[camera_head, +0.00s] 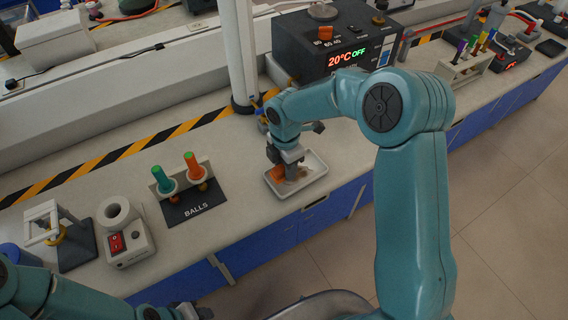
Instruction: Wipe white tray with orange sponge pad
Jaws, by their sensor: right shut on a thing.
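The white tray (309,183) is a shallow rectangular dish on the bench near its front edge. My right gripper (287,171) points down over the left part of the tray. It is shut on the orange sponge pad (276,175), which shows only in part beneath the fingers and sits inside the tray. A brownish patch (303,172) shows on the tray floor to the right of the pad. Part of my left arm is at the bottom left, and its gripper (190,312) is cut off by the lower picture edge.
A hotplate with a 20°C display (335,50) stands behind the tray. A white post (241,60) rises to its left. A ball holder marked BALLS (196,207) and a small device with a red switch (125,241) stand further left. Bare bench lies between the ball holder and the tray.

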